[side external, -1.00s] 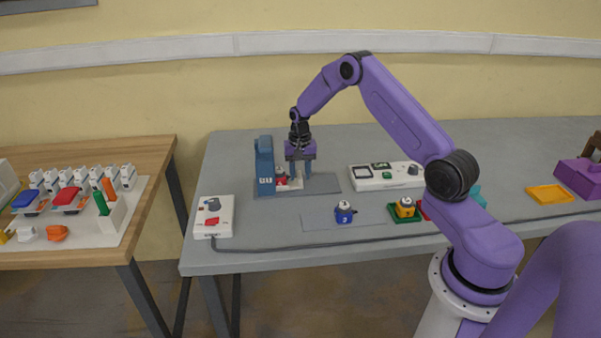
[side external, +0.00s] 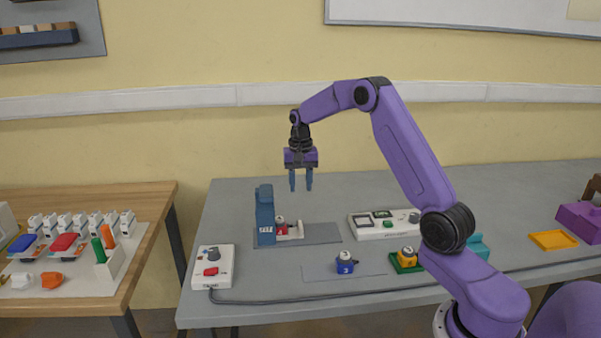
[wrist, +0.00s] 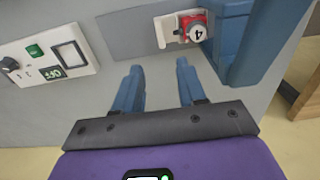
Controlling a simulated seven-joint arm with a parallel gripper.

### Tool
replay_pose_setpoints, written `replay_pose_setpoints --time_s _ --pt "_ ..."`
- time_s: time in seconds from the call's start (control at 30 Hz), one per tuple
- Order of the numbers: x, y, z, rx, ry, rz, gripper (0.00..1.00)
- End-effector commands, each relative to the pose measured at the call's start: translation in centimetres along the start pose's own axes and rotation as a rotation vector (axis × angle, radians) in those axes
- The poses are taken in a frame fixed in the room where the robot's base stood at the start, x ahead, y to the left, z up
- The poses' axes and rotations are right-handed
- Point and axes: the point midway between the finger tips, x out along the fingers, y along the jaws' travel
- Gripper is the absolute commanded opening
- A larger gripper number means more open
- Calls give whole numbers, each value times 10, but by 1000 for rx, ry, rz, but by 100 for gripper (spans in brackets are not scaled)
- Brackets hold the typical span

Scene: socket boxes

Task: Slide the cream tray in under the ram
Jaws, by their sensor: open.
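The cream tray (side external: 298,229) lies on a dark grey strip at the foot of the blue press (side external: 265,216). A red piece with a white cap (side external: 281,228) sits at its press end. In the wrist view, the tray (wrist: 164,32) and the red piece (wrist: 194,27), its cap marked 4, are close beside the blue press body (wrist: 238,45). Part of the tray's far end is hidden there by the red piece and press. I cannot tell how far it sits under the ram. My gripper (side external: 301,188) is open and empty, well above the tray, fingers pointing down.
A white control box (side external: 212,267) with a red button stands front left. A white panel (side external: 384,224) is right of the strip. A blue piece (side external: 345,262) and a yellow piece on a green base (side external: 407,260) stand in front. Bare table lies between.

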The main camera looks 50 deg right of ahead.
Motion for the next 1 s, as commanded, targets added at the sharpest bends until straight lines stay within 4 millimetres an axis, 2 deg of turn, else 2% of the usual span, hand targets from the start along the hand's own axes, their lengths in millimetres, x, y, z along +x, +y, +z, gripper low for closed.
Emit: replay_pose_setpoints --time_s 0.1,0.23,0.6,0.67,0.73,0.87,1.0 --pt "-19 0 0 0 3 -2 40" --pt "-31 0 0 -1 2 -1 40" --pt "-36 0 0 0 0 0 40" --pt "-36 0 0 3 -1 -1 24" --pt "-33 4 0 43 -9 -12 1" --pt "-17 24 0 299 -60 -77 0" --pt "5 56 0 769 -149 -178 0"
